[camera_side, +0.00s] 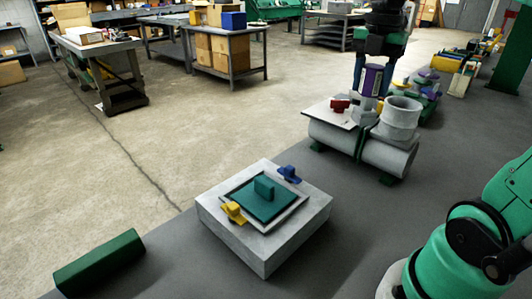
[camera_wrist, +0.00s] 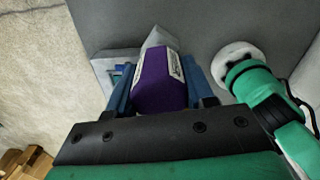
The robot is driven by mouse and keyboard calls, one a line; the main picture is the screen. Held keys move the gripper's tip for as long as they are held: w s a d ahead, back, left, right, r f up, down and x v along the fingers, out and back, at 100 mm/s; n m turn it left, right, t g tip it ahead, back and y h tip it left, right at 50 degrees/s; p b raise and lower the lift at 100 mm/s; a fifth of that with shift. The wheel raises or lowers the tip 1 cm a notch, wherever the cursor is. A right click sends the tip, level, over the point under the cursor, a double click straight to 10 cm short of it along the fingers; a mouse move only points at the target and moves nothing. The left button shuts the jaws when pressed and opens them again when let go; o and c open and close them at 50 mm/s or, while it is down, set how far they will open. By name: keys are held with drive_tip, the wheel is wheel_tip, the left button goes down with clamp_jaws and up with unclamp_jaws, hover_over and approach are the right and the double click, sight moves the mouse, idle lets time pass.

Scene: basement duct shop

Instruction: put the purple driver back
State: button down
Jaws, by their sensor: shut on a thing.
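The purple driver (camera_side: 372,80) has a thick handle with a white label. My gripper (camera_side: 369,88) is shut on it, pointing down, at the back right in the side view. In the wrist view the purple driver (camera_wrist: 158,84) sits between the two blue fingers of my gripper (camera_wrist: 160,78). The driver looks upright, above the far end of grey pipes (camera_side: 334,137) and just left of a short grey collar (camera_side: 400,115) in the picture. I cannot tell whether its lower end touches anything; that end is hard to make out.
A white plate (camera_side: 325,113) with a red knob (camera_side: 340,106) lies on the pipes. A grey block (camera_side: 262,250) with a teal panel (camera_side: 266,204) and small knobs stands nearer. A green bar (camera_side: 98,264) lies front left. Several coloured items stand behind the collar. Bench between is clear.

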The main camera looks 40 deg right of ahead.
drive_tip(key=shift+s+d+r+m, duration=0.2)
drive_tip(key=shift+s+m, duration=0.1)
drive_tip(key=shift+s, duration=0.1)
drive_tip(key=shift+s+d+r+m, duration=0.2)
drive_tip(key=shift+s+m, duration=0.1)
drive_tip(key=shift+s, duration=0.1)
drive_tip(key=f, duration=1.9)
drive_tip(key=shift+s+d+f, duration=0.15)
drive_tip(key=shift+s+f, duration=0.2)
drive_tip(key=shift+f, duration=0.15)
drive_tip(key=shift+c, duration=1.6)
unclamp_jaws()
